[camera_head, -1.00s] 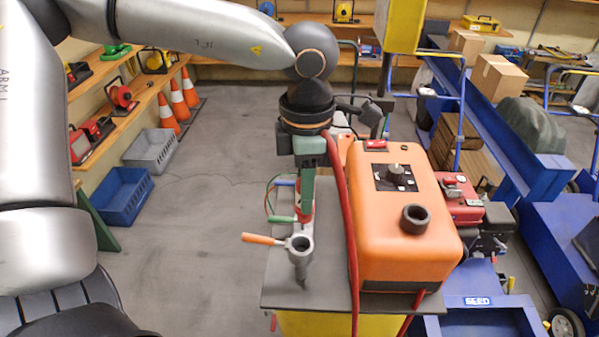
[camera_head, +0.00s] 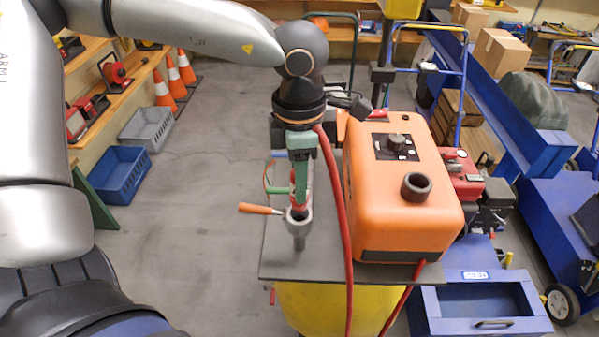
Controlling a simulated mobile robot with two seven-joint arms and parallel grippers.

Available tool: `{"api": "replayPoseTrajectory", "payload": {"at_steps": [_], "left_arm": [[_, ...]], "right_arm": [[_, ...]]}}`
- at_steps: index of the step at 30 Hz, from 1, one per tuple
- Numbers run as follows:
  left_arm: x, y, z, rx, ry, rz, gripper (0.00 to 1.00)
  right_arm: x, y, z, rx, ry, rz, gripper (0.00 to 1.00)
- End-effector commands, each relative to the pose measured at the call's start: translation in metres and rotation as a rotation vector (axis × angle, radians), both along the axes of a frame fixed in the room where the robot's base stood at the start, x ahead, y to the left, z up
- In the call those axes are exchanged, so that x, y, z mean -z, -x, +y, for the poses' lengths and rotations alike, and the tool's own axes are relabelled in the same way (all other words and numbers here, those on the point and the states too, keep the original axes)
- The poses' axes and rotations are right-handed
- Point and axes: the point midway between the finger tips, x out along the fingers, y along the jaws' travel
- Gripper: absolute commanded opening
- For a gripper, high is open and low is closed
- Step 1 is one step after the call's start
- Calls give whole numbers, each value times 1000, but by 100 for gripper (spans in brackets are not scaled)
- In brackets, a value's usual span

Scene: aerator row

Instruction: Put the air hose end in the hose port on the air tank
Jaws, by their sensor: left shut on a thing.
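My left gripper (camera_head: 298,196) points down and is shut on the red air hose end (camera_head: 297,205). The hose end's lower tip is at the mouth of a grey upright fitting, the hose port (camera_head: 299,240), with an orange lever on its left. I cannot tell whether the tip is inside the mouth or just above it. The red air hose (camera_head: 341,215) runs from beside the gripper down past the board's front edge. The yellow air tank (camera_head: 345,305) shows below the grey board (camera_head: 280,265). My right gripper is not in view.
An orange housing (camera_head: 400,220) with a knob and a black round opening stands close right of the port. Blue carts (camera_head: 485,310) and a red machine (camera_head: 460,175) are further right. Crates (camera_head: 120,187) and cones stand left. The floor between is clear.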

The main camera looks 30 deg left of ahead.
Motion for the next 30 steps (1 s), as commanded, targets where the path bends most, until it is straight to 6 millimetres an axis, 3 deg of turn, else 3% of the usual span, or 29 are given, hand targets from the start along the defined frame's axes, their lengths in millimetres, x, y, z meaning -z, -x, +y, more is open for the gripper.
{"api": "replayPoseTrajectory", "payload": {"at_steps": [30], "left_arm": [[-2, 0, 0, 0, 0, -1, 0]], "right_arm": [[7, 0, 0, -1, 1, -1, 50]]}}
